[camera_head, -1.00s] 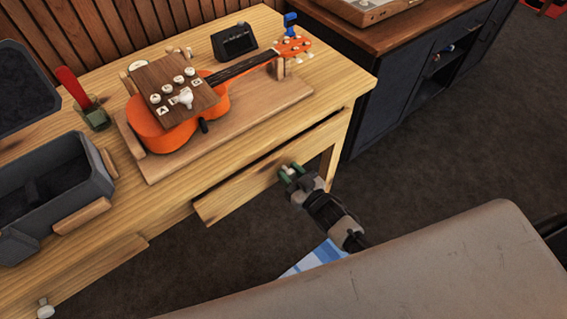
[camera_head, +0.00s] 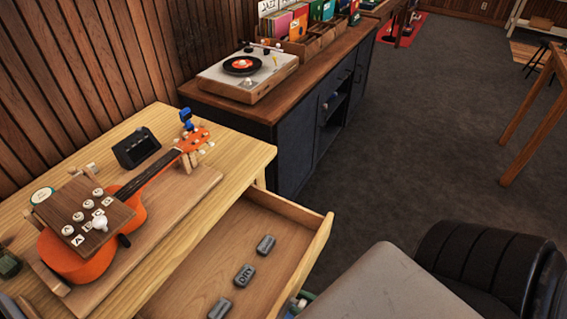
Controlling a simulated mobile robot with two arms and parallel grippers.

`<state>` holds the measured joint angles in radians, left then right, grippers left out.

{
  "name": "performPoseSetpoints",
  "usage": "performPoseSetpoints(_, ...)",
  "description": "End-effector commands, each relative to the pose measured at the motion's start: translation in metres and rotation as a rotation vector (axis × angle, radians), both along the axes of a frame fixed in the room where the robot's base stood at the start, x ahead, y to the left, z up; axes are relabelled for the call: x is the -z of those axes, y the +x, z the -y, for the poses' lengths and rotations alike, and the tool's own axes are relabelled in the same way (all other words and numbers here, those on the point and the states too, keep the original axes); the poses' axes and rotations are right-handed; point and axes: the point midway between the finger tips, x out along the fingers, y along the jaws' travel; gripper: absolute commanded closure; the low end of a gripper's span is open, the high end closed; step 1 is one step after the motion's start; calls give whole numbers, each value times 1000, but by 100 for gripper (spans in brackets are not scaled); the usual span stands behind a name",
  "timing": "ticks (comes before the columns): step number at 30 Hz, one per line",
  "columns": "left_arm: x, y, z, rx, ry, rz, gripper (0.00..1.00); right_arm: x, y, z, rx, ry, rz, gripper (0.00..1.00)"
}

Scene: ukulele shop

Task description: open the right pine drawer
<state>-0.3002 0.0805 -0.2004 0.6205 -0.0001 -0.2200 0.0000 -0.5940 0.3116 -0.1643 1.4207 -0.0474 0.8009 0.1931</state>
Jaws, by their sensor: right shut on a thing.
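The right pine drawer (camera_head: 312,247) stands far out from the pine workbench (camera_head: 238,150), with its inside in view. Three small dark grey blocks lie on the drawer's floor, one of them a block lettered DRY (camera_head: 244,275). My right gripper (camera_head: 298,303) shows only as a small bit with green at the bottom edge, against the outer face of the drawer front. It is shut on the drawer's knob, which is mostly hidden. My left gripper is out of view.
An orange ukulele (camera_head: 130,195) rests in a wooden cradle on the bench, with a small black device (camera_head: 136,148) behind it. A dark cabinet (camera_head: 297,160) with a record player (camera_head: 247,72) stands beyond. Open grey carpet (camera_head: 420,140) lies to the right.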

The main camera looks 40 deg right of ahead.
Motion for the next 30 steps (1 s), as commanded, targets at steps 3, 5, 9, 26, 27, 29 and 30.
performPoseSetpoints(3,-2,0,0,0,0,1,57,0,-12,4,0,-1,-2,100)
performPoseSetpoints(5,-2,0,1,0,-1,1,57,0,-16,6,0,-1,-1,100)
performPoseSetpoints(9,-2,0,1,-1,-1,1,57,0,-20,7,0,-1,0,100)
performPoseSetpoints(26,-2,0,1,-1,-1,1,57,0,-21,7,0,-1,0,40)
performPoseSetpoints(27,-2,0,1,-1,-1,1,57,0,-20,7,0,-1,0,40)
performPoseSetpoints(29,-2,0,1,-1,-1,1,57,0,-20,7,0,0,0,40)
performPoseSetpoints(30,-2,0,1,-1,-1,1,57,0,-20,7,0,0,0,40)
